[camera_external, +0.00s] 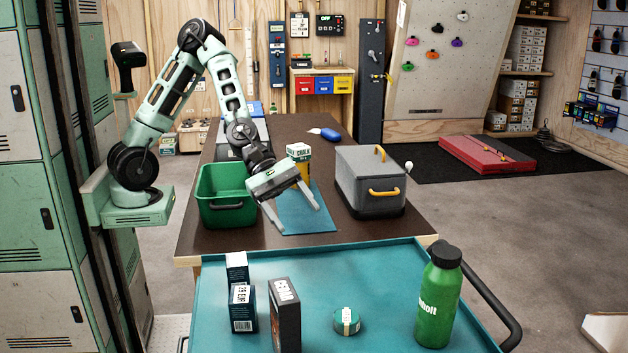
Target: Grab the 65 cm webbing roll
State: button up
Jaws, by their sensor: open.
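A small round teal roll (347,321) with a pale label lies on the teal cart top (385,270) in the front. It looks like a webbing roll, but its label is too small to read, so I cannot tell whether it says 65 cm. My gripper (300,220) is open and empty, pointing down over the blue mat on the dark table, behind the cart. It is well apart from the roll.
Left of the roll stand a dark box (285,316) and a box marked 29 EUR (242,309); a green bottle (439,297) stands right. On the dark table are a green bin (228,213), a chalk box (299,153) and a grey case (369,185).

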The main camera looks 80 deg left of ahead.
jog(key=s+d+r+n+t+h, duration=0.1)
jog(key=s+d+r+n+h, duration=0.2)
jog(key=d+r, duration=0.35)
jog(key=n, duration=0.1)
send_near(344, 315)
jog(key=shift+y, duration=0.3)
jog(key=x, duration=0.5)
jog(key=shift+s+d, duration=0.2)
jog(key=shift+d, duration=0.1)
jog(key=shift+w+x, duration=0.25)
jog(key=shift+x, duration=2.5)
jog(key=shift+a+r, duration=0.1)
jog(key=c, duration=1.1)
